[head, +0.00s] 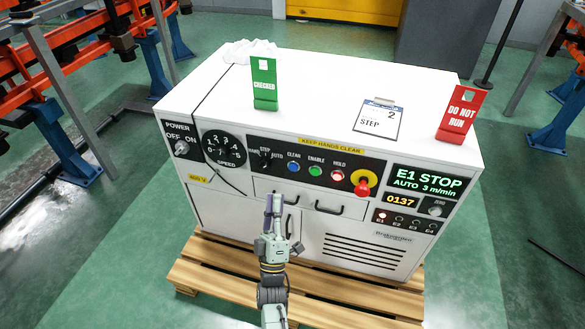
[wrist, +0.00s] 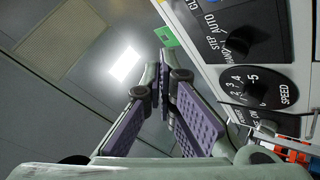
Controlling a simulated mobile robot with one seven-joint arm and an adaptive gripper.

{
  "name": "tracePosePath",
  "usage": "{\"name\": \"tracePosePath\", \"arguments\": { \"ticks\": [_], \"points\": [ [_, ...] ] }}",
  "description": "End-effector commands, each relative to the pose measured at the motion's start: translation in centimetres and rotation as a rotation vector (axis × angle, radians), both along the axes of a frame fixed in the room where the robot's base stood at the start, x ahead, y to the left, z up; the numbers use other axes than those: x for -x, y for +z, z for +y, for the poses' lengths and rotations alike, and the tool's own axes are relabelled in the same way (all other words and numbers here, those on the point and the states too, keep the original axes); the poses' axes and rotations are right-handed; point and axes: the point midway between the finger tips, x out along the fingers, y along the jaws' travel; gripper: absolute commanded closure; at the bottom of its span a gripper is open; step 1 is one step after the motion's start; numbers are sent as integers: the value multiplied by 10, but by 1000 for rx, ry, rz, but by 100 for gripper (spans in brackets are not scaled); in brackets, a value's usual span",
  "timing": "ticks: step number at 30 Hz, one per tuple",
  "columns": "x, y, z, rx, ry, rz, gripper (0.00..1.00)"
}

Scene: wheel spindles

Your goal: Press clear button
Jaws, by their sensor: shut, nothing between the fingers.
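The blue CLEAR button (head: 294,166) is on the black front panel of the white machine, left of the green ENABLE button (head: 315,170) and the red HOLD button (head: 338,175). My gripper (head: 268,205) is in front of the machine, below the panel and a little left of the blue button, apart from it. Its purple-padded fingers point up and are shut with nothing between them; the wrist view shows the pads together (wrist: 160,82).
A mode switch (head: 265,158), speed dial (head: 223,148) and power switch (head: 181,147) lie left of the button. A red emergency knob (head: 362,186) is to the right. Drawer handles (head: 329,208) project below the panel. The machine stands on a wooden pallet (head: 215,268).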

Motion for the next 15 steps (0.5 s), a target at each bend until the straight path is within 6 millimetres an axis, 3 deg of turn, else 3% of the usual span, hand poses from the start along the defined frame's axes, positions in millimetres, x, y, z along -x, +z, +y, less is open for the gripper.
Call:
{"name": "tracePosePath", "arguments": {
  "ticks": [15],
  "points": [
    [-64, -3, -21, -1, 0, -2, 100]
  ]
}}
